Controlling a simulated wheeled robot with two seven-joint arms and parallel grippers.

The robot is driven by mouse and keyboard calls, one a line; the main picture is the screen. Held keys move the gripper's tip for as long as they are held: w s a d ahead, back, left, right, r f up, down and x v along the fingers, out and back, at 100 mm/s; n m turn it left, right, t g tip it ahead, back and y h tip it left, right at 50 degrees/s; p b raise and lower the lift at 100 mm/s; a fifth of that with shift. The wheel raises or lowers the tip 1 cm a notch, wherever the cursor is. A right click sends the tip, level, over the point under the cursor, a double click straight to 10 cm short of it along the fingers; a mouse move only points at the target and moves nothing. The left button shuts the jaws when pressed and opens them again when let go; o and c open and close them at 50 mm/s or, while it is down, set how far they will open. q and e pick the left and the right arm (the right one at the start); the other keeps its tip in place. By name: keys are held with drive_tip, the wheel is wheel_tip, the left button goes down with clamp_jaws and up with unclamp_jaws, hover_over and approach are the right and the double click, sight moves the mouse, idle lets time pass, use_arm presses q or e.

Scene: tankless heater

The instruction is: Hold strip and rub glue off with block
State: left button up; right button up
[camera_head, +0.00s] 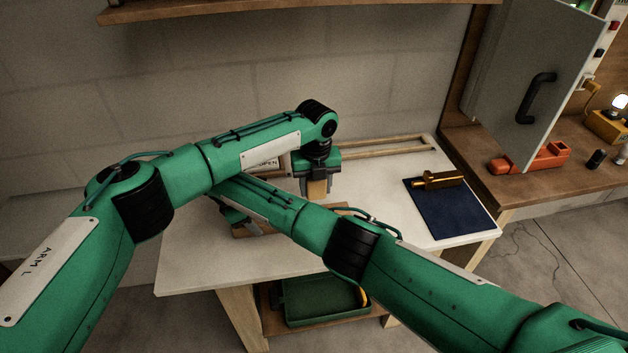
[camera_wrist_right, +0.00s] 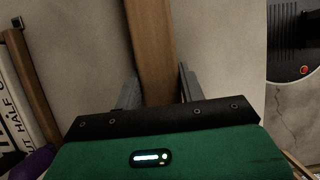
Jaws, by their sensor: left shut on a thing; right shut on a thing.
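My left gripper (camera_head: 317,178) points down over the middle of the white table and is shut on a small tan block (camera_head: 317,189). My right gripper (camera_head: 236,218) is to the left of it and lower in the head view, low over the table. It is shut on a brown wooden strip (camera_head: 247,234). My right forearm hides the middle of the strip in the head view. In the right wrist view the strip (camera_wrist_right: 150,45) runs up between the two grey fingers. Whether the block touches the strip cannot be told. No glue can be made out.
A dark blue mat (camera_head: 445,212) with a brass-coloured tool (camera_head: 440,180) lies at the table's right. A pale wooden frame (camera_head: 385,148) lies along the back edge. A green open case (camera_head: 318,298) sits on the shelf below. A grey cabinet door (camera_head: 530,80) hangs at the right.

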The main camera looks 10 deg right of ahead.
use_arm(q)
drive_tip(key=shift+f, duration=2.75)
use_arm(e)
drive_tip(key=shift+d+f, duration=0.1)
use_arm(q)
drive_tip(key=shift+f, duration=0.8)
drive_tip(key=shift+d+r, duration=0.25)
drive_tip(key=shift+d, duration=0.3)
drive_tip(key=shift+c, duration=0.4)
drive_tip(key=shift+d+f, duration=0.1)
drive_tip(key=shift+d, duration=1.35)
drive_tip(key=shift+a, duration=2.1)
drive_tip(key=shift+d+r, duration=0.1)
drive_tip(key=shift+r, duration=4.05)
